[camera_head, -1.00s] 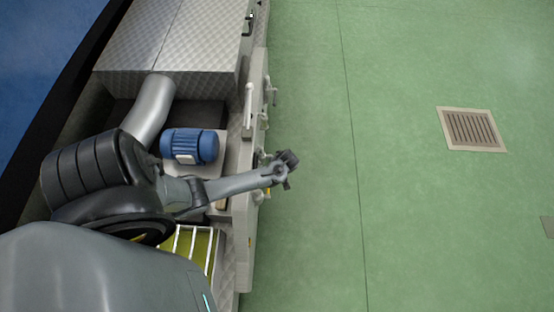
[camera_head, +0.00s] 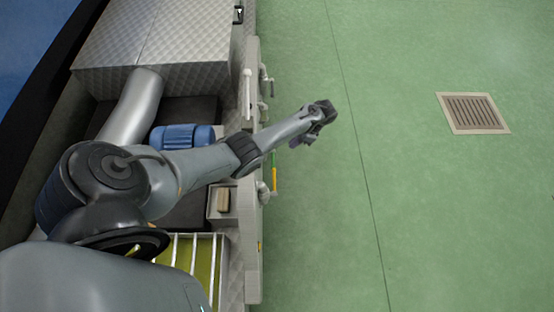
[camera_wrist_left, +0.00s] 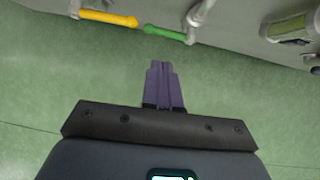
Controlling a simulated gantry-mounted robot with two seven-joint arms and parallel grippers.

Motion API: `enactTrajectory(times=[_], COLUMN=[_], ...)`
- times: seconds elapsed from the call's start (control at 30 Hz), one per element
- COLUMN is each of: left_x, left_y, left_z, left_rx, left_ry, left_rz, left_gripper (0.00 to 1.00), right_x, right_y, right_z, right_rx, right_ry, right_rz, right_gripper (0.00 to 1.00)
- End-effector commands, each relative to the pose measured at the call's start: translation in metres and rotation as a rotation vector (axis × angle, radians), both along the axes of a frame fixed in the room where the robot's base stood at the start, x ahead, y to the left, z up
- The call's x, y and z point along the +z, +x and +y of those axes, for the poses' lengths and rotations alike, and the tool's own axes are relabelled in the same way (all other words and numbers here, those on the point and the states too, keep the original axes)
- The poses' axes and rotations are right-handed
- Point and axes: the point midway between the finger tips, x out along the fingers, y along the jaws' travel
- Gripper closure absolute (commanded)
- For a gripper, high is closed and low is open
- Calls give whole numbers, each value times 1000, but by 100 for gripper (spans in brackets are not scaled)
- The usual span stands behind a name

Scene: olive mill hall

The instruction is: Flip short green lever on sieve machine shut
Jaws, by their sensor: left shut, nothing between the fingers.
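The short green lever (camera_wrist_left: 165,33) shows at the top of the left wrist view, joined to a pale pipe fitting at its right end. Its free end points left, close to the tip of a yellow lever (camera_wrist_left: 108,18). In the head view the green lever (camera_head: 274,160) is a thin strip at the machine's side (camera_head: 252,215), above the yellow one in the picture. My left gripper (camera_wrist_left: 161,66) is shut and empty, its purple fingers pointing toward the levers but apart from them. In the head view it (camera_head: 310,139) hangs over the floor right of the machine. My right gripper is not seen.
A blue motor (camera_head: 182,137) and a tray with a wooden block (camera_head: 223,200) sit on the machine. White pipes (camera_head: 247,95) run along its side. The green floor to the right is clear, with a drain grate (camera_head: 473,113).

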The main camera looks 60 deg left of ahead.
Motion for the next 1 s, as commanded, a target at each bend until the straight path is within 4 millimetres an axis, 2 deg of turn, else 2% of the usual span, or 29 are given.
enactTrajectory(times=[0.17,0.27,0.73,1.0], left_x=[-9,-22,-96,-116], left_y=[-4,-11,-49,-61], left_z=[3,5,18,22], left_rx=[-42,-41,-38,-38], left_ry=[-28,-27,-26,-25], left_rz=[24,25,21,20], left_gripper=[100,100,100,100], right_x=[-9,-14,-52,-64], right_y=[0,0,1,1], right_z=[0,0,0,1], right_rx=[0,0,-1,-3], right_ry=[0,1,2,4], right_rz=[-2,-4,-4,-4], right_gripper=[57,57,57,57])
